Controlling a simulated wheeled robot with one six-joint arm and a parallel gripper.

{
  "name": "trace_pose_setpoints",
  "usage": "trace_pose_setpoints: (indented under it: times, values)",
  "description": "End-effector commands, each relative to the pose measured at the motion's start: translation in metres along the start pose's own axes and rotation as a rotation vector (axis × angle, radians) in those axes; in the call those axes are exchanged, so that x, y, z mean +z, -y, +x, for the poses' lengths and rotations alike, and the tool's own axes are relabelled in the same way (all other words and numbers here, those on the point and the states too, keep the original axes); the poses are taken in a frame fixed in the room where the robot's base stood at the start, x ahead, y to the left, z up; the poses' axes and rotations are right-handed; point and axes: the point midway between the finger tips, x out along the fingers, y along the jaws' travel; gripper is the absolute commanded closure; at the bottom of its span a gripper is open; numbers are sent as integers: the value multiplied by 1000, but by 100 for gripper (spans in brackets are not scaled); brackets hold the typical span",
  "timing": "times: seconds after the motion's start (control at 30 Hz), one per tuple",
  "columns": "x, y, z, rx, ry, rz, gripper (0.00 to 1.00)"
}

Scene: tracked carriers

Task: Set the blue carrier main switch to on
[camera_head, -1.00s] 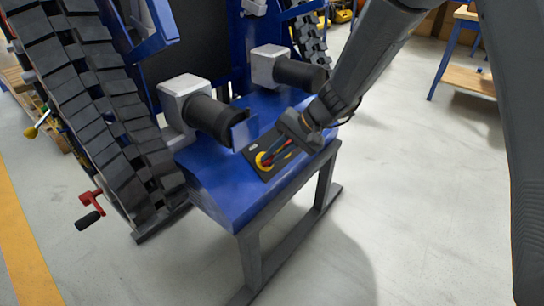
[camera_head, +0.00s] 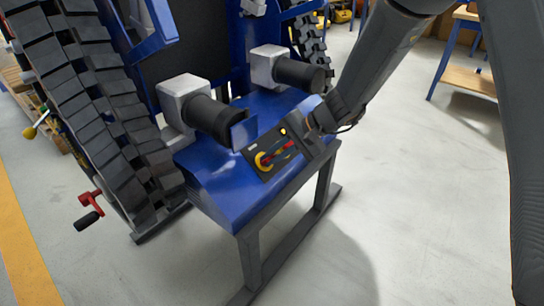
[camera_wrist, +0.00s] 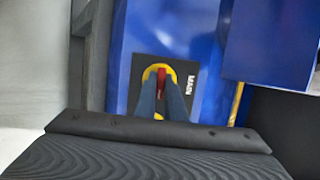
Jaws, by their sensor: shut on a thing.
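The blue carrier's main switch is a red handle on a yellow disc (camera_head: 264,161), set in a black panel on the carrier's blue deck (camera_head: 222,190). In the wrist view the red handle (camera_wrist: 161,82) stands between my two blue-grey fingers, over the yellow ring and beside the printed word MAIN. My gripper (camera_wrist: 162,100) is shut on the red handle. In the head view the dark body of my gripper (camera_head: 318,128) reaches in from the right, and the fingers are mostly hidden.
Two grey-white blocks with black cylinders (camera_head: 214,118) stand on the deck behind the panel. A black track (camera_head: 85,100) rises at the left, with a red crank (camera_head: 90,200) beside it. A small yellow spot (camera_head: 283,131) shows on the panel.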

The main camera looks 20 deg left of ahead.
Motion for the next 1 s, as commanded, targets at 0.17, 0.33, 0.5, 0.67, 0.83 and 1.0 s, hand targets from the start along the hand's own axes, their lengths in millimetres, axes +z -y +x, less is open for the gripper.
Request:
trace_pose_setpoints:
  times: [0.17,0.33,0.5,0.67,0.83,1.0]
  values:
    - [-1,-1,0,1,-2,0,72]
    - [0,0,0,1,-1,-1,72]
    - [0,0,-3,0,-1,-1,72]
    - [0,1,-22,-1,-3,0,72]
    - [-1,0,-51,0,-4,0,72]
    - [-1,0,-71,0,-3,0,72]
